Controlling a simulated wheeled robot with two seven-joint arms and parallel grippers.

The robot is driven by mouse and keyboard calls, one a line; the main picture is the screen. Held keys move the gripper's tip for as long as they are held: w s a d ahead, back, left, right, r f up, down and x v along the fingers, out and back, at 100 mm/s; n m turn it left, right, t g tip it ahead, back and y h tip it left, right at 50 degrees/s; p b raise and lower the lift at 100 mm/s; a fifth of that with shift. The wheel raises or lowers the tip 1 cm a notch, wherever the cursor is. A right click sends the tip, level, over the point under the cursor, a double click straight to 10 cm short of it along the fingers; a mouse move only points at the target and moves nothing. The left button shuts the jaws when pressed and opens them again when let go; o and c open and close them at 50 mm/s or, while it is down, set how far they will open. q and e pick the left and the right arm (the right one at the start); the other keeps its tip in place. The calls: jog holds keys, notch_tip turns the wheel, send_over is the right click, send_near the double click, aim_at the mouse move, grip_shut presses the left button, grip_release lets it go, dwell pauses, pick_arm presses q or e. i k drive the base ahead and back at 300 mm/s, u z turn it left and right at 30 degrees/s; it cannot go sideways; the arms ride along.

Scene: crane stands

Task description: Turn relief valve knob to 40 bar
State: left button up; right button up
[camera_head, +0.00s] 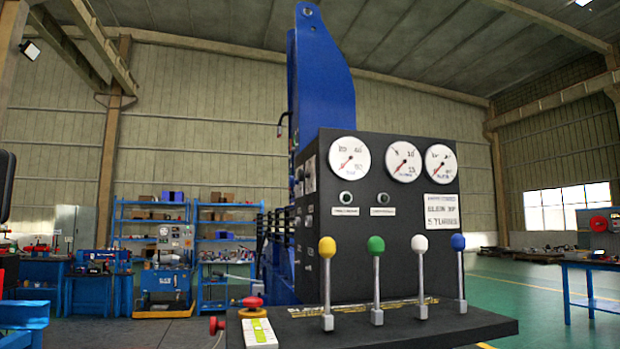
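A black control panel (325,240) stands ahead with three white round gauges: a left gauge (349,161), a middle gauge (403,161) and a right gauge (440,163). Their red needles show, but the exact readings are too small to tell. Below the gauges are two small dark round knobs or buttons, a left one (346,198) and a right one (383,198), each above a small label that is hard to read. A red knob (217,325) sticks out at the console's left end. I cannot tell which is the relief valve knob. Neither gripper is in view.
Levers with yellow (327,247), green (376,244), white (419,243) and blue (458,242) tops rise from the console ledge (490,323). A red mushroom button (253,302) sits at its left. A blue crane column (322,80) stands behind.

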aim_at(301, 174)
jog(key=u, duration=1.45)
jog(key=i, duration=3.65)
jog(key=z, duration=2.95)
